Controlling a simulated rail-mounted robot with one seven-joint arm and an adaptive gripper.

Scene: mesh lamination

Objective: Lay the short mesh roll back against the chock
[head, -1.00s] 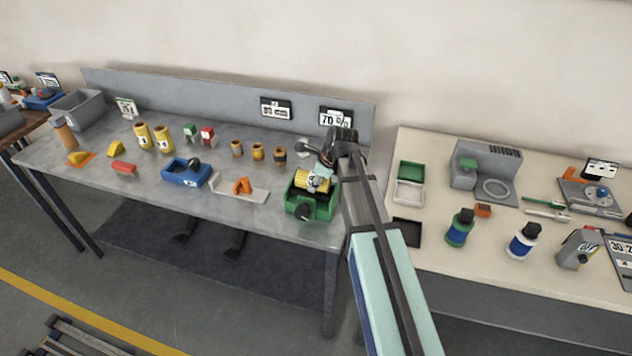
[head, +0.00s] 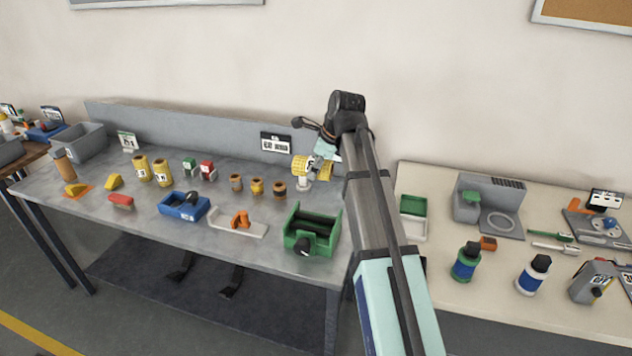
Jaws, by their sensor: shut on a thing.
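My gripper (head: 321,168) is shut on a short yellow mesh roll (head: 302,166), which lies sideways, raised above the back right of the grey bench. The fingers partly cover its right end. A yellow wedge-shaped chock (head: 113,182) sits at the left of the bench. The green cradle (head: 326,244) with dark rollers, at the bench's right front, holds no roll. Two taller yellow rolls (head: 142,168) (head: 163,172) stand upright right of the wedges.
Several small brown and yellow rolls (head: 257,187) stand mid-bench. A blue tray (head: 184,207), a grey plate with an orange piece (head: 238,224) and a red block (head: 120,201) lie along the front. A low back panel (head: 220,132) runs behind. Red and green boxes (head: 208,171) stand near it.

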